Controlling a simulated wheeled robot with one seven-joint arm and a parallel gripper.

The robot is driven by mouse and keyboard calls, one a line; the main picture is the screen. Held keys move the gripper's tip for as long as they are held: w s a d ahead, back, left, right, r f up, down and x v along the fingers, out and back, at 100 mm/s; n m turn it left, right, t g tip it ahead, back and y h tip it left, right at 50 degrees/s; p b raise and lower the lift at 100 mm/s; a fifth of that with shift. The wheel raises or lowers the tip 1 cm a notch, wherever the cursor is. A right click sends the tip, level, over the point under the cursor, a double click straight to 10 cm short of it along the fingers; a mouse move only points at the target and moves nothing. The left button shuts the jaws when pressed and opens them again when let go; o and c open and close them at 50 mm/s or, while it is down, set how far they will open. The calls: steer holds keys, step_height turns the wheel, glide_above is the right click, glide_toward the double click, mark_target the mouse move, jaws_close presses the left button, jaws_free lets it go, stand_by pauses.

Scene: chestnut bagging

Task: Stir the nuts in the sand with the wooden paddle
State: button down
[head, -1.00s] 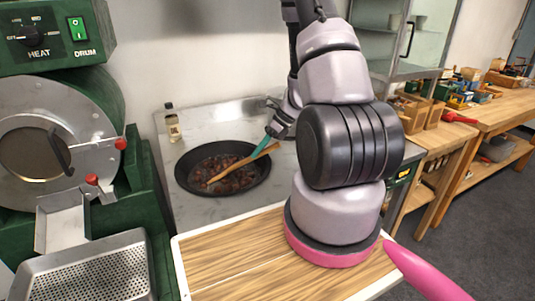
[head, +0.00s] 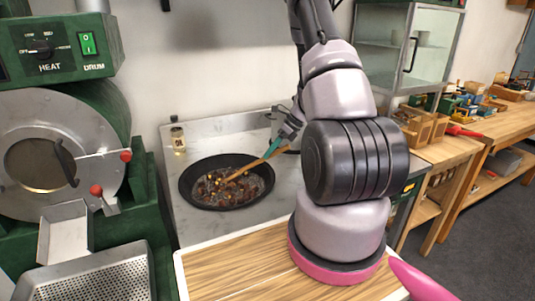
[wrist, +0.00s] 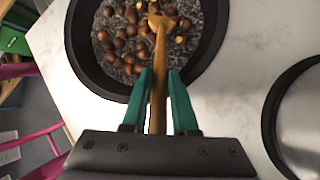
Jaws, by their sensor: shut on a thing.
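A black pan (head: 183,193) stands on the pale counter behind the wooden board. It holds dark grainy sand with several brown nuts (wrist: 125,38) in it, and a few spots look yellow. My gripper (wrist: 160,75) is shut on the handle of the wooden paddle (wrist: 159,62), between its teal fingers. The paddle's head lies among the nuts in the wrist view; how deep it sits in the sand is unclear. In the head view the paddle (head: 257,164) slants from the right down into the pan, with my gripper (head: 275,146) above the pan's right rim.
A green drum roaster (head: 105,130) with a chute and perforated tray (head: 95,280) stands at the left. A small jar (head: 178,138) is behind the pan. A wooden board (head: 235,268) lies in front. A glass cabinet (head: 430,50) and benches stand at the right.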

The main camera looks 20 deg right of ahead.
step_height(320, 180, up, 12)
stand_by(1.1)
steer(key=shift+a+f, duration=0.1)
stand_by(0.4)
